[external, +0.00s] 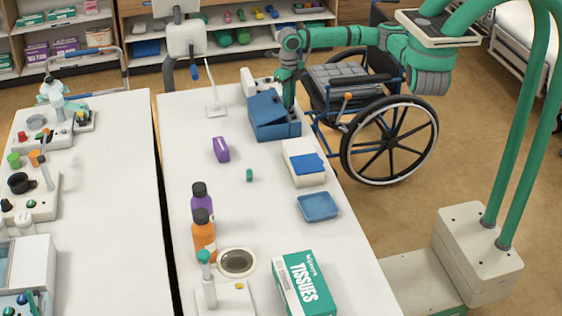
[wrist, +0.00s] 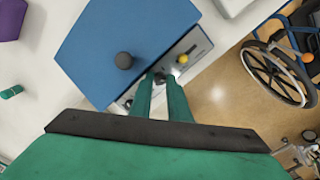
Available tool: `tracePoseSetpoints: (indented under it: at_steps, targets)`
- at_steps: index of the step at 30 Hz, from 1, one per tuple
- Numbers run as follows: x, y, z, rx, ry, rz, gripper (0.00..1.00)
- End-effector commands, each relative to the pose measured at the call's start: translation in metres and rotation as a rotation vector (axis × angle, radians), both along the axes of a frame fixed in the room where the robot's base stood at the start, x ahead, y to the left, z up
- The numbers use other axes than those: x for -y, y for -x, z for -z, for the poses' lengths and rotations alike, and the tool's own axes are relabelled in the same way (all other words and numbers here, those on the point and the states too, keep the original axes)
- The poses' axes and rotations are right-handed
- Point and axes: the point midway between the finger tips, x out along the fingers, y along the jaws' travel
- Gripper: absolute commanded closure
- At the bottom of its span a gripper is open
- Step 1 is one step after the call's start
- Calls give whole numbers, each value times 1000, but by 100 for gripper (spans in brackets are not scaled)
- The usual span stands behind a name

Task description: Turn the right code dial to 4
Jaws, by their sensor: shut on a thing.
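A blue box (external: 268,112) with a grey front panel (wrist: 196,42) stands at the far right of the white table. It also shows in the wrist view (wrist: 100,40), with a black knob (wrist: 124,60) on its blue lid. My gripper (external: 289,106) points down at the panel. In the wrist view its two green fingers (wrist: 160,82) are shut on a small dark dial (wrist: 160,77). The fingers hide most of the dial and part of the panel, and no number can be read. A yellow knob (wrist: 182,59) sits beside the dial on the panel.
A white box with a blue top (external: 304,163) and a blue tray (external: 318,206) stand nearer on the table. A purple box (external: 221,149) and a small green piece (external: 249,175) lie to the left. A wheelchair (external: 390,140) stands beside the table's right edge.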

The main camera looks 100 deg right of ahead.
Motion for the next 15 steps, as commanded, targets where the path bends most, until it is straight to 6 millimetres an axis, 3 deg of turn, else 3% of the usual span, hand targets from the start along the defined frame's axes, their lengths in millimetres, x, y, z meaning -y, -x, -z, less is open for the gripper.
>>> tracePoseSetpoints:
  at_steps: [15]
  targets:
    - [1,0,-1,-2,1,323,100]
